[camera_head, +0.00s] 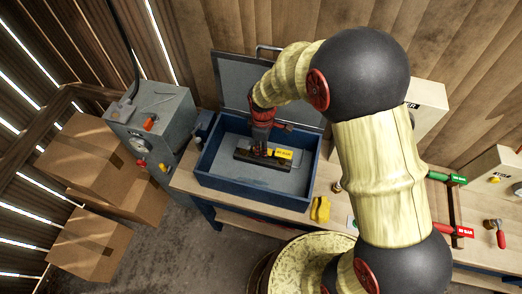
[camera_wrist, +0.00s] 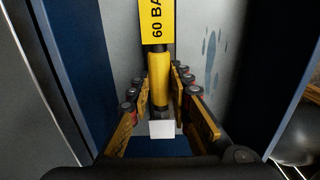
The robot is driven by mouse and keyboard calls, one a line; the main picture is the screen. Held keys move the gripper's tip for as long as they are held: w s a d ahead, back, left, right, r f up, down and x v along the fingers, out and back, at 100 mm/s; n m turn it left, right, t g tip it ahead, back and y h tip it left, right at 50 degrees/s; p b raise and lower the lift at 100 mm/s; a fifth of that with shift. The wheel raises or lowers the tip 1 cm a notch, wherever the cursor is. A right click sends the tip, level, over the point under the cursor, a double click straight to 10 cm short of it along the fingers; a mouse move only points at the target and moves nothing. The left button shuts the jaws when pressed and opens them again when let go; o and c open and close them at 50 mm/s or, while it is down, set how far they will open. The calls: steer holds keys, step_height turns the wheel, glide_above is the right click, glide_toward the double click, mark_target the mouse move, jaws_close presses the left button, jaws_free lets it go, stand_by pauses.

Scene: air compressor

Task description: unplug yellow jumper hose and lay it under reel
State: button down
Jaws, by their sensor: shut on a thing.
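My gripper (camera_head: 260,147) reaches down into an open blue box on the bench. In the wrist view, my gripper (camera_wrist: 160,85) is shut on a yellow cylindrical handle (camera_wrist: 159,78), with a finger on each side. A yellow tag (camera_wrist: 157,22) reading "60 BA…" adjoins the far end of the handle, and a white block is at its near end. In the head view, a black bar (camera_head: 248,157) with a yellow tag (camera_head: 280,154) is under the gripper, inside the box. I cannot make out a jumper hose or a reel for certain.
The blue box (camera_head: 208,180) has walls close around the gripper, with its grey lid (camera_head: 235,85) raised behind. A grey machine (camera_head: 158,125) and cardboard boxes (camera_head: 88,160) stand left. A yellow object (camera_head: 320,209) and red- and green-handled fittings (camera_head: 447,178) are on the right.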

steer(key=shift+r+p, duration=1.4)
steer(key=shift+r, duration=1)
